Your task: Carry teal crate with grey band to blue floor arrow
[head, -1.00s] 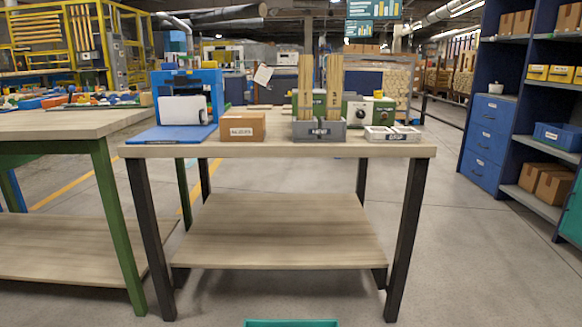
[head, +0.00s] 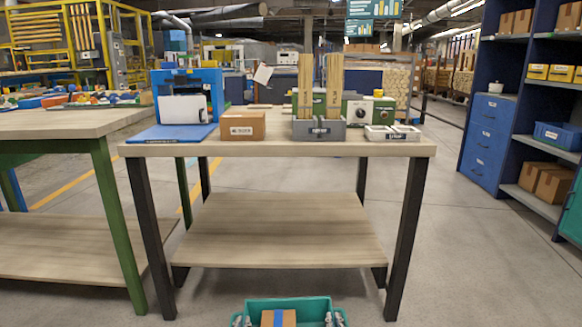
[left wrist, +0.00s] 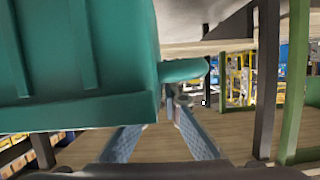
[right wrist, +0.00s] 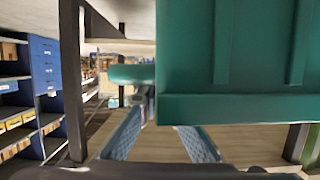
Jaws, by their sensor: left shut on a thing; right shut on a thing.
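The teal crate (head: 290,304) is at the bottom edge of the head view, in front of the workbench, with a cardboard box (head: 268,319) with a blue strip inside. Its lower part is cut off, and I see no grey band. My left gripper (head: 239,320) is shut on the crate's left handle, which shows in the left wrist view (left wrist: 185,70). My right gripper (head: 333,320) is shut on the right handle, seen in the right wrist view (right wrist: 132,74). No blue floor arrow is in view.
A workbench (head: 280,150) with a lower shelf (head: 280,230) stands straight ahead. A green-legged table (head: 60,125) is close on the left. Blue shelving (head: 490,60) stands on the right. Open concrete floor (head: 445,250) lies between bench and shelving.

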